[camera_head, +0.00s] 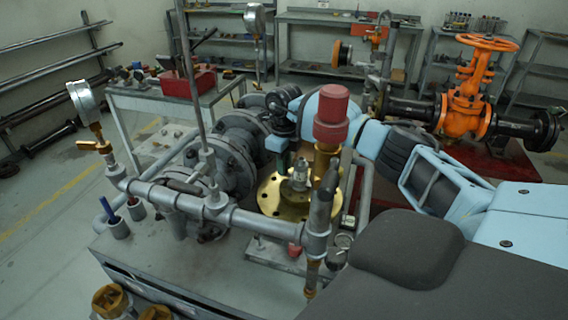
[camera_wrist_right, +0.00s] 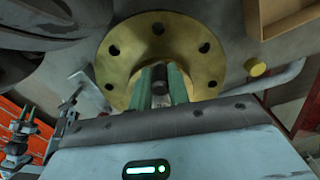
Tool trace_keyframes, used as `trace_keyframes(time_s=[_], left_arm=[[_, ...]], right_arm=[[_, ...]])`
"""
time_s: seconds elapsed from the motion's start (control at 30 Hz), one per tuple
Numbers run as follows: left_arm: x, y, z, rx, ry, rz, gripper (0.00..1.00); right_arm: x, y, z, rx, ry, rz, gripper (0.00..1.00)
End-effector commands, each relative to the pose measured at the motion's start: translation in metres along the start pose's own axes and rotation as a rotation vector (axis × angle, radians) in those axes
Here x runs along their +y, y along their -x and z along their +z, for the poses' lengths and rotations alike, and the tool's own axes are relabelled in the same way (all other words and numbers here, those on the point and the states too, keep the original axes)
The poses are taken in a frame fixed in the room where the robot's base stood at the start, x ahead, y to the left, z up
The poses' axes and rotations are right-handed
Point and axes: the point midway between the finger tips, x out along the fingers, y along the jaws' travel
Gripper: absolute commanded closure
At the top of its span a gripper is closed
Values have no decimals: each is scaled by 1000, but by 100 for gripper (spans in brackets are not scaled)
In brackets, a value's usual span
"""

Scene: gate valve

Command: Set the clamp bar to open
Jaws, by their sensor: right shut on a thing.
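My right gripper (camera_head: 283,163) reaches in from the right behind the red-capped brass valve, its green fingers pointing down beside the brass flange (camera_head: 270,193). In the right wrist view my right gripper (camera_wrist_right: 160,88) is shut on a small dark round-ended part (camera_wrist_right: 159,86), in front of the brass flange (camera_wrist_right: 115,67). I cannot tell for certain whether this part is the clamp bar; most of it is hidden by the fingers. My left gripper is not in view.
A red-capped brass valve (camera_head: 331,116) stands close to my right gripper. Grey pipework (camera_head: 165,195) with a tall thin rod (camera_head: 188,70) and a gauge (camera_head: 83,99) fills the left. An orange handwheel valve (camera_head: 466,105) stands behind at the right.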

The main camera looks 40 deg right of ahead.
Motion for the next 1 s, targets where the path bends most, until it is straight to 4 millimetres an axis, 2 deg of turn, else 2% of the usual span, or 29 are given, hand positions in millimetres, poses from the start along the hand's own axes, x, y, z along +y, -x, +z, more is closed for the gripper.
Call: trace_keyframes(time_s=[0.27, 0.47, 0.77, 1.0], left_arm=[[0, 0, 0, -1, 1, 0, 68], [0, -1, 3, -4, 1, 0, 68], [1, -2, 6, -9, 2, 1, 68], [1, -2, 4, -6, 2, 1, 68]], right_arm=[[-4, 0, 0, -1, -24, 0, 100], [-17, 0, 0, 0, -115, 0, 100], [-53, 0, -8, -1, -369, 0, 100], [-82, 1, -23, -1, -595, 0, 100]])
